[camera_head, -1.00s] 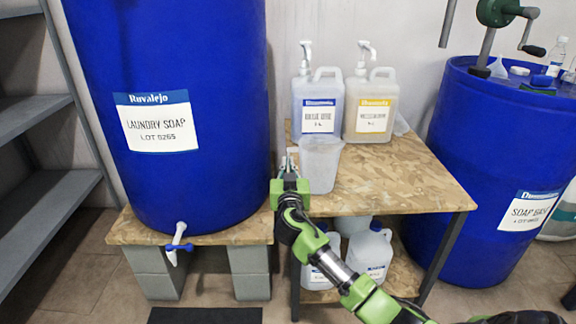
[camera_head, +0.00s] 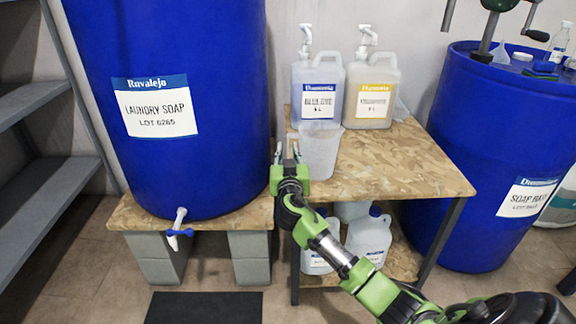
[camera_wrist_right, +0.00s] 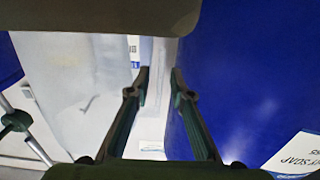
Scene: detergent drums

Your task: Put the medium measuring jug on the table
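The measuring jug (camera_head: 320,152) is translucent white and stands upright on the wood-chip table (camera_head: 400,165), near its left edge. It also shows as a large pale shape at the left of the right wrist view (camera_wrist_right: 75,95). My right gripper (camera_head: 287,148) is just left of the jug, between it and the blue laundry soap drum. In the right wrist view its two fingers (camera_wrist_right: 161,82) are apart with nothing seen between them. The jug's handle is not clear to see. My left gripper is out of view.
The laundry soap drum (camera_head: 170,70) stands close on the left, on a board over blocks. Two pump bottles (camera_head: 318,85) (camera_head: 371,90) stand behind the jug. Another blue drum (camera_head: 480,140) is at the right. White jugs (camera_head: 370,235) sit on the lower shelf. The table's right half is clear.

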